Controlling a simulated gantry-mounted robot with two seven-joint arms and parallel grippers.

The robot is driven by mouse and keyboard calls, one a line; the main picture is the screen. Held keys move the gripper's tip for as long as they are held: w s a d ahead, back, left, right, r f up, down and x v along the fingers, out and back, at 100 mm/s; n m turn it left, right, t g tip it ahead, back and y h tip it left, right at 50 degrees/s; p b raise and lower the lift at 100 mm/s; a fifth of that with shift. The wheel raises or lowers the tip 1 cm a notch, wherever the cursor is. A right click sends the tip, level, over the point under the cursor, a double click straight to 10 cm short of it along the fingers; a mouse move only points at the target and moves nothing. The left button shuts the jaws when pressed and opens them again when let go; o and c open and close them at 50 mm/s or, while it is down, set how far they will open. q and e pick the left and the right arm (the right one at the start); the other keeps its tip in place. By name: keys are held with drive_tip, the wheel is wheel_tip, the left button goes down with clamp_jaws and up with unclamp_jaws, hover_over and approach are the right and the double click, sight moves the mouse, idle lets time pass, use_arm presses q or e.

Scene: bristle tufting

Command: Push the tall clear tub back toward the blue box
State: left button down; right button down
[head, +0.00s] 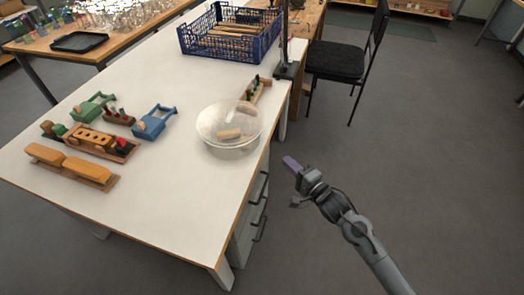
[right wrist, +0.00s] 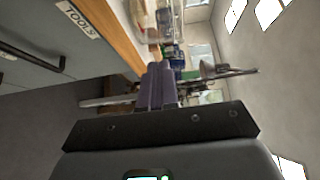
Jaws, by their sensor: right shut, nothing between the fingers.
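The clear tub (head: 240,147) stands upright on the white table near its right edge in the head view. It has a round top and a tan wooden piece shows through it. The blue box (head: 230,47) is an open lattice crate farther back on the table, holding long wooden pieces. My right gripper (head: 291,162) is off the table's right side, to the right of the tub and apart from it. Its purple fingers are together and empty; they also show in the right wrist view (right wrist: 157,82). My left gripper is not in view.
A small wooden rack (head: 255,92) stands just behind the tub, between it and the crate. A dark stand (head: 286,70) is at the table's right edge. Wooden blocks and blue and green tools occupy the left. Drawer handles (head: 258,187) protrude below the table edge.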

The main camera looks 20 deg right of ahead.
drive_tip(key=b, duration=0.3)
approach(256, 141)
drive_tip(key=w+d, duration=0.2)
drive_tip(key=w, duration=0.1)
drive_tip(key=w+a, duration=0.2)
drive_tip(key=shift+w+a+r+b, duration=0.15)
drive_tip(key=shift+a+b, duration=0.25)
drive_tip(key=shift+w+a, duration=0.2)
drive_tip(key=shift+a, duration=0.3)
drive_tip(key=shift+r, duration=0.1)
